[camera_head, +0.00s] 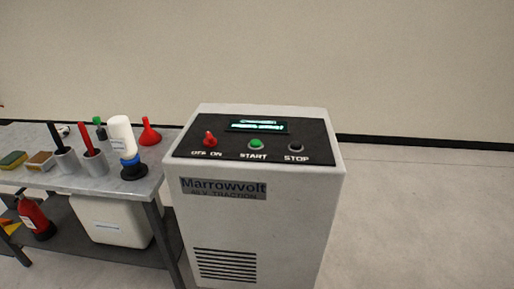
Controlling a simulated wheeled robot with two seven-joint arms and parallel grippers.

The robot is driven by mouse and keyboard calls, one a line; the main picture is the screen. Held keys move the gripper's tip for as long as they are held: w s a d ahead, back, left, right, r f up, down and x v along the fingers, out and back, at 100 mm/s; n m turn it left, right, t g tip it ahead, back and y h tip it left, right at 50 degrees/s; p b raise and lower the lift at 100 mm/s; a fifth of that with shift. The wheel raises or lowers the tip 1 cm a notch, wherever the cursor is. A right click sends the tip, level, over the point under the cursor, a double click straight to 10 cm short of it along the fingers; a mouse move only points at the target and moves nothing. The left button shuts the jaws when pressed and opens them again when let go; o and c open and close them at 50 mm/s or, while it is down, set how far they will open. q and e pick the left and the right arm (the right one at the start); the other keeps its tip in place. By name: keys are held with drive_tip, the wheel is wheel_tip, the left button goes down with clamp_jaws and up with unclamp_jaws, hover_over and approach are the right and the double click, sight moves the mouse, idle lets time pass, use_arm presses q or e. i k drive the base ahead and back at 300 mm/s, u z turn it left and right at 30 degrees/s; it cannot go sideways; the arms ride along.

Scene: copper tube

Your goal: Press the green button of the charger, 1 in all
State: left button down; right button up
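The charger (270,215) is a light grey upright cabinet labelled "Marrowvolt" in the middle of the head view. Its top carries a black panel (225,152). The green button (256,144) sits mid-panel above the word START. A red switch (209,138) marked OFF ON is to its left. A black button (295,148) marked STOP is to its right. A lit display (257,126) with green text is behind the green button. Neither of my grippers is in view, and nothing covers the panel.
A grey table (135,186) stands close on the charger's left. It holds a white bottle (121,134), a red funnel (149,132), cups with red and black handles, and sponges. A white bin (112,220) and red extinguisher (35,217) are below. Floor right of the charger is clear.

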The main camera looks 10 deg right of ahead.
sight(255, 143)
drive_tip(key=z, duration=0.85)
drive_tip(key=i, duration=0.5)
